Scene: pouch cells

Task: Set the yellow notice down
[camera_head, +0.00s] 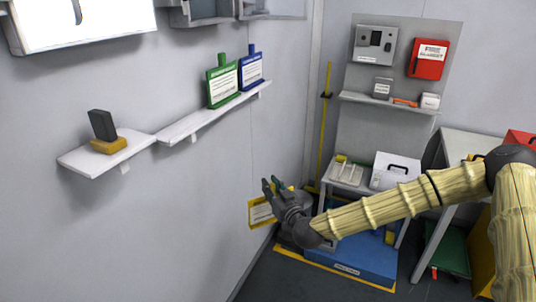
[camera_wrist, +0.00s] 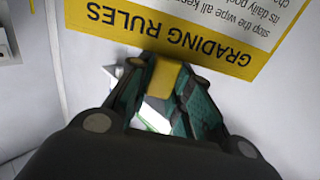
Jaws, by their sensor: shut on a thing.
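The yellow notice (camera_head: 261,212) is a yellow-edged white card in front of the grey left wall, low in the head view. The wrist view shows the yellow notice (camera_wrist: 150,30) upside down, with "GRADING RULES" on its yellow band. My gripper (camera_wrist: 161,78) is shut on the notice's yellow tab, with one green-padded finger on each side. In the head view my gripper (camera_head: 274,190) is beside the notice and hides part of it. I cannot tell whether the notice touches the wall.
A wall shelf (camera_head: 182,131) bears a green notice (camera_head: 222,84) and a blue notice (camera_head: 251,70), with bare room to their left. The shelf at left (camera_head: 75,160) bears a dark block on a yellow base (camera_head: 108,146). A blue platform (camera_head: 350,257) lies below my arm.

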